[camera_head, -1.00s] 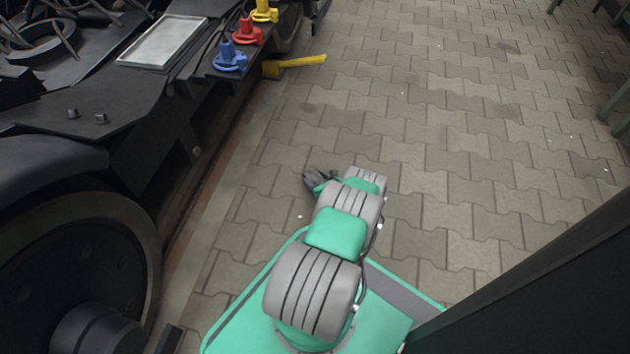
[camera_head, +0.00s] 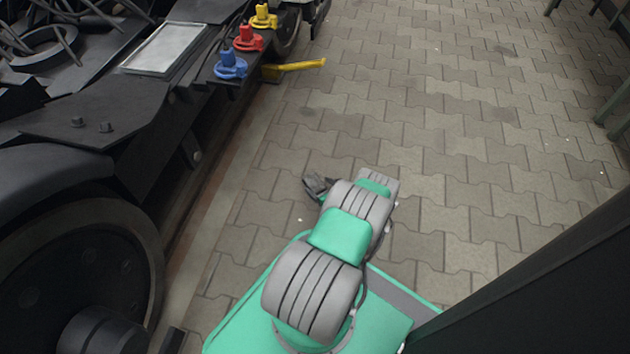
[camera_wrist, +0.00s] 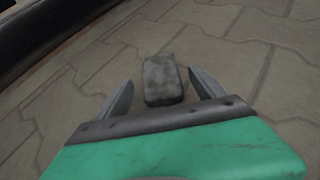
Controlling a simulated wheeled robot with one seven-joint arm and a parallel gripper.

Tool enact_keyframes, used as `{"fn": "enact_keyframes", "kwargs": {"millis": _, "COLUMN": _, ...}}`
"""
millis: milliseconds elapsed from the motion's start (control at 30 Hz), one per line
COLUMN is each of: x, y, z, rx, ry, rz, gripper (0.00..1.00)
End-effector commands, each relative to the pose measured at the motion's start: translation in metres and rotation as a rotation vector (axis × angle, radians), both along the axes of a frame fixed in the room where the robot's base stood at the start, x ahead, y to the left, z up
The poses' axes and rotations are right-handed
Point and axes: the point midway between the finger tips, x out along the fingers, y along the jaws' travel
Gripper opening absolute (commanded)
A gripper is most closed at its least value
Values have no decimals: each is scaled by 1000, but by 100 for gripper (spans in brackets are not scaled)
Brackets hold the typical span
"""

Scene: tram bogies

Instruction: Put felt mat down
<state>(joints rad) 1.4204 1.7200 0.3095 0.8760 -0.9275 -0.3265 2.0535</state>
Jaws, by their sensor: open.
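My gripper (camera_wrist: 160,76) is open in the wrist view, its two grey fingers spread apart. A small mottled dark-grey block (camera_wrist: 162,88) shows between the fingers, with a gap on both sides. I cannot tell whether it is the felt mat, or whether it rests on the paving. In the head view my gripper (camera_head: 317,187) is low over the paving, left of my arm, and partly hidden by it. No other thing is clearly a felt mat.
The dark bogie with its wheel (camera_head: 85,260) fills the left. It carries a shallow metal tray (camera_head: 125,68) and blue (camera_head: 231,66), red (camera_head: 248,40) and yellow (camera_head: 263,18) fittings. A yellow handle (camera_head: 296,66) juts out. Paving (camera_head: 450,130) is open ahead and right.

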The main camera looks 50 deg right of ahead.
Motion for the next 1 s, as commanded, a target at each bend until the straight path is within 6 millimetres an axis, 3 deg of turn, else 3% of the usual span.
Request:
{"fn": "enact_keyframes", "kwargs": {"millis": 33, "x": -13, "y": 3, "z": 15, "rx": 2, "ry": -1, "rz": -6, "gripper": 79}}
{"fn": "enact_keyframes", "kwargs": {"millis": 200, "x": -45, "y": 17, "z": 30, "rx": 3, "ry": 0, "rz": -5, "gripper": 79}}
{"fn": "enact_keyframes", "kwargs": {"millis": 467, "x": -58, "y": 24, "z": 37, "rx": -6, "ry": 4, "rz": 10, "gripper": 79}}
{"fn": "enact_keyframes", "kwargs": {"millis": 567, "x": -38, "y": 20, "z": 55, "rx": -68, "ry": 52, "rz": 113, "gripper": 79}}
{"fn": "enact_keyframes", "kwargs": {"millis": 667, "x": 9, "y": 25, "z": 97, "rx": -213, "ry": 160, "rz": 358, "gripper": 79}}
{"fn": "enact_keyframes", "kwargs": {"millis": 733, "x": 49, "y": 41, "z": 137, "rx": -351, "ry": 249, "rz": 587, "gripper": 79}}
{"fn": "enact_keyframes", "kwargs": {"millis": 867, "x": 110, "y": 97, "z": 217, "rx": -623, "ry": 387, "rz": 1011, "gripper": 79}}
{"fn": "enact_keyframes", "kwargs": {"millis": 900, "x": 124, "y": 119, "z": 242, "rx": -709, "ry": 421, "rz": 1139, "gripper": 79}}
{"fn": "enact_keyframes", "kwargs": {"millis": 1000, "x": 145, "y": 182, "z": 305, "rx": -924, "ry": 486, "rz": 1442, "gripper": 79}}
